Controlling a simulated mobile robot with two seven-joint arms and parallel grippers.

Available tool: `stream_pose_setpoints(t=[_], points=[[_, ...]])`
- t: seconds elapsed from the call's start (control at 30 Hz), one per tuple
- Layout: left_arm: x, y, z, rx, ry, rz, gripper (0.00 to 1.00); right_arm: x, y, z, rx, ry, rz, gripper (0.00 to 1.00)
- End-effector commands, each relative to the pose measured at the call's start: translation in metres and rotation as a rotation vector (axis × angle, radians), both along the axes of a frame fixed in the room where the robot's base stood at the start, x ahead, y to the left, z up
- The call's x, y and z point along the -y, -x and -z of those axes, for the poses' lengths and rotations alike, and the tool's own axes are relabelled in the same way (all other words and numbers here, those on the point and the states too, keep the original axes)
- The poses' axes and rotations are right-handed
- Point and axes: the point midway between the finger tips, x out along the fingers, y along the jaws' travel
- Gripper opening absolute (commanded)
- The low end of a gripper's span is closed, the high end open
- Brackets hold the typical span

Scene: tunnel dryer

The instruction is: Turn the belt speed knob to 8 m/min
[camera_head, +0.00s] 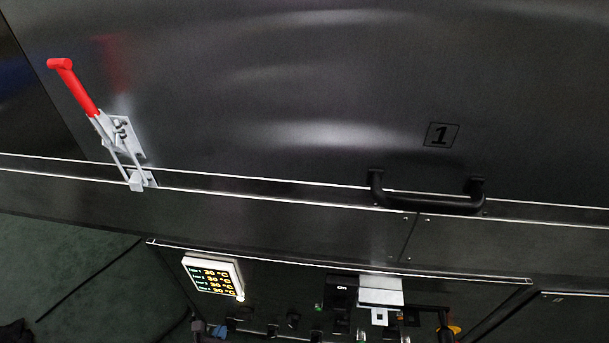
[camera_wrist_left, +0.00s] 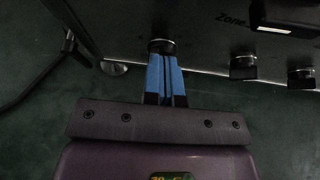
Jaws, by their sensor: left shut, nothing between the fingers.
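The control panel (camera_head: 300,290) runs along the lower part of the head view, with several small dark knobs (camera_head: 293,319) at the bottom edge. In the left wrist view a round dark knob with a pale rim (camera_wrist_left: 162,46) is right at the tips of my left gripper (camera_wrist_left: 165,58). Its two blue fingers are closed together with nothing between them. I cannot tell whether they touch this knob. My left gripper (camera_head: 216,331) shows only as a small bluish part in the head view. No readable speed scale shows, so I cannot tell which knob sets belt speed. My right gripper is not in view.
A temperature display (camera_head: 212,276) reads about 30 °C on several lines. A lit "On" switch (camera_head: 342,289) is to its right. Above are a red-handled clamp (camera_head: 75,87) and a black door handle (camera_head: 428,200). Other knobs (camera_wrist_left: 243,68) lie right of my left fingers.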

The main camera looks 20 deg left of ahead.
Motion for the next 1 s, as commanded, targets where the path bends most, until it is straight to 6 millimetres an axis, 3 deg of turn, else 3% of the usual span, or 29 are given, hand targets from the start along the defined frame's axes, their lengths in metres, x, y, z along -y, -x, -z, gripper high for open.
stream_pose_setpoints(t=[0.23, 1.0], points=[[-0.003, -0.014, 0.000, 0.001, 0.000, 0.001, 0.00, 0.000, 0.000, 0.000, 0.001, -0.001, 0.002, 0.93], [-0.003, -0.018, 0.000, 0.002, 0.000, 0.001, 0.00, 0.000, 0.000, 0.000, 0.002, -0.002, 0.006, 0.93]])
